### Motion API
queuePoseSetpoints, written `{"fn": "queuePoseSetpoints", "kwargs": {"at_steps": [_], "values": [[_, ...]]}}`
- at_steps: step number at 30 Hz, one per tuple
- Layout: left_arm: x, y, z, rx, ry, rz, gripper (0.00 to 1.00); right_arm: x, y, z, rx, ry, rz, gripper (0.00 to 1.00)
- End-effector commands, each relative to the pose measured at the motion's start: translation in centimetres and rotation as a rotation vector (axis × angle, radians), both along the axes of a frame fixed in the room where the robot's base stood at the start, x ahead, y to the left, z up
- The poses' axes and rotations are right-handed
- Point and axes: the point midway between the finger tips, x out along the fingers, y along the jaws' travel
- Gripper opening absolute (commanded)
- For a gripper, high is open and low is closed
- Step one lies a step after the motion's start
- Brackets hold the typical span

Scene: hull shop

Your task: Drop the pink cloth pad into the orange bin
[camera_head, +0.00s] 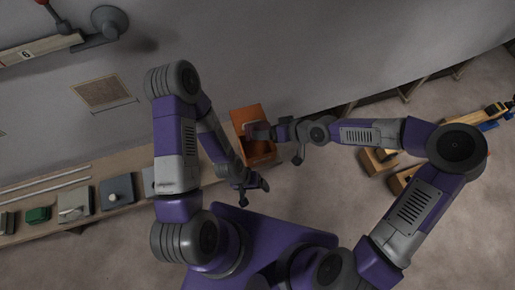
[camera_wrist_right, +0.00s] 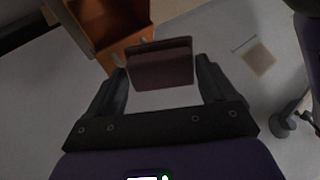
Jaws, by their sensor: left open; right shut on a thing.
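The orange bin (camera_head: 246,115) stands near the middle of the head view, and part of it shows at the top left of the right wrist view (camera_wrist_right: 88,38). My right gripper (camera_head: 267,131) is shut on the pink cloth pad (camera_wrist_right: 160,63), which looks dark pink and sits between its fingers. In the head view the pad (camera_head: 257,129) shows small in front of the bin's opening; its height above the bin is hard to tell. My left gripper (camera_head: 253,188) is open and empty, below the bin in the picture.
A bench (camera_head: 129,187) along the left carries a green block (camera_head: 38,214), grey boxes (camera_head: 117,190) and rods. Wooden pieces (camera_head: 378,162) lie on the floor at the right. Bare floor (camera_head: 310,195) lies below the bin in the picture.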

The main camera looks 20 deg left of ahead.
Motion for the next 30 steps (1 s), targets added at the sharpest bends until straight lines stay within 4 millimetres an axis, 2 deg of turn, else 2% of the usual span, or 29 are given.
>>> {"fn": "queuePoseSetpoints", "kwargs": {"at_steps": [13, 24, 25, 27, 30], "values": [[0.0, 0.0, -4.4, 0.0, 0.0, 0.0, 0.86, 0.0, 0.0, -5.1, 0.0, 0.001, -0.002, 0.57], [0.0, 0.0, -4.7, 0.0, 0.0, 0.0, 0.86, 0.0, 0.0, -5.5, 0.0, 0.001, -0.002, 0.57], [0.0, 0.0, -4.7, 0.0, 0.0, 0.0, 0.86, 0.0, 0.0, -5.5, 0.0, 0.001, -0.002, 0.89], [0.0, 0.0, -4.7, 0.0, 0.0, 0.0, 0.86, 0.0, 0.0, -5.5, 0.0, 0.001, -0.002, 1.0], [0.0, 0.0, -4.7, 0.0, 0.0, 0.0, 0.86, 0.0, 0.0, -5.5, 0.0, 0.001, -0.002, 1.0]]}}
